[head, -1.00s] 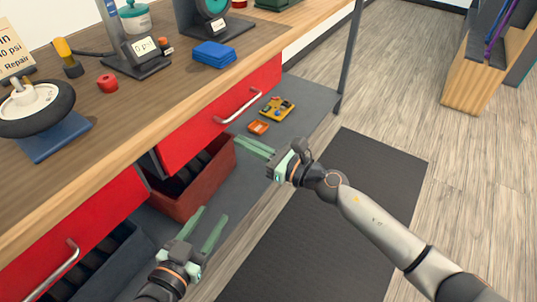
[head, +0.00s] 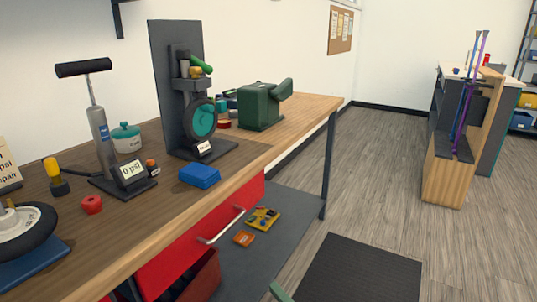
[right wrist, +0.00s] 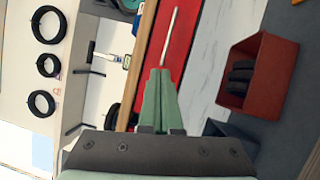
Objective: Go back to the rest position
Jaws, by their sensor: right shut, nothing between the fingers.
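My right gripper (right wrist: 160,76) is shut and empty in the right wrist view, its green fingers together, with the red drawer front (right wrist: 178,45) beyond them. In the head view only a green fingertip of it (head: 279,292) shows at the bottom edge. My left gripper is out of both views. The workbench (head: 140,252) stands to the left in the head view, with a red drawer and its handle below the top.
A blue block (head: 199,175), a pump (head: 103,132) and a wheel (head: 25,232) are on the bench. A lower shelf (head: 285,225) holds small parts. A dark mat (head: 358,270) lies on the floor. A wooden stand (head: 450,180) is at right; floor between is clear.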

